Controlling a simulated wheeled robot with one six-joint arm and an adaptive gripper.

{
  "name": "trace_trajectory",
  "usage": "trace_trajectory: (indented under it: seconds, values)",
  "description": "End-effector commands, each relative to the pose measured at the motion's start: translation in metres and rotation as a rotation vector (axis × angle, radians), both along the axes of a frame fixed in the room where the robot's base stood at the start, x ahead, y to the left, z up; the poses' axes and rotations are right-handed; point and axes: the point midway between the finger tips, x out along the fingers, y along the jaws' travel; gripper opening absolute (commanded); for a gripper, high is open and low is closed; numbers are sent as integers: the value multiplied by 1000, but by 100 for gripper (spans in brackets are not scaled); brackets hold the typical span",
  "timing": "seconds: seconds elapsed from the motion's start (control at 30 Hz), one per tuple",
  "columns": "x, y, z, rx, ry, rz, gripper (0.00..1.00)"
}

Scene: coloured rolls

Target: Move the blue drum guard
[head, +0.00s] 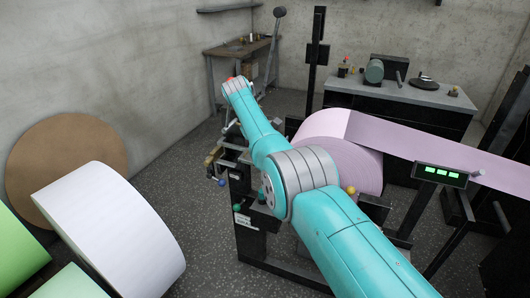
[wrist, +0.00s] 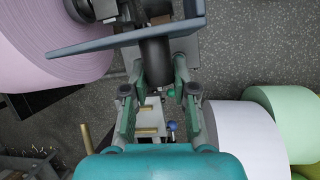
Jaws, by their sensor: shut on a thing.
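The blue drum guard (wrist: 92,44) shows in the wrist view as a slanted blue-grey plate across the top. A dark round grip (wrist: 155,62) stands below the plate and seems joined to it. My gripper (wrist: 160,66) has its green fingers on either side of this grip and is shut on it. In the head view my turquoise arm reaches up and left over the machine. The gripper and the guard cannot be made out there.
A pink roll (head: 340,142) sits on the machine, its web running right past a green-lit display (head: 441,175). A white roll (head: 108,228) and green rolls (head: 15,250) lie at left. A blue knob (wrist: 173,127) is below the fingers. A workbench (head: 400,98) stands behind.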

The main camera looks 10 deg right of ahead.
Motion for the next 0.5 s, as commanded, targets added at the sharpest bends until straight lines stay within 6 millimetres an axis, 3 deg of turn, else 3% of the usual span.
trace_trajectory:
  seconds: [0.4, 0.43, 0.5]
  values:
    - [-5, 3, -7, -2, 21, 0, 0]
    - [-5, 3, -7, -2, 21, 0, 29]
    - [-5, 3, -7, -3, 20, 0, 47]
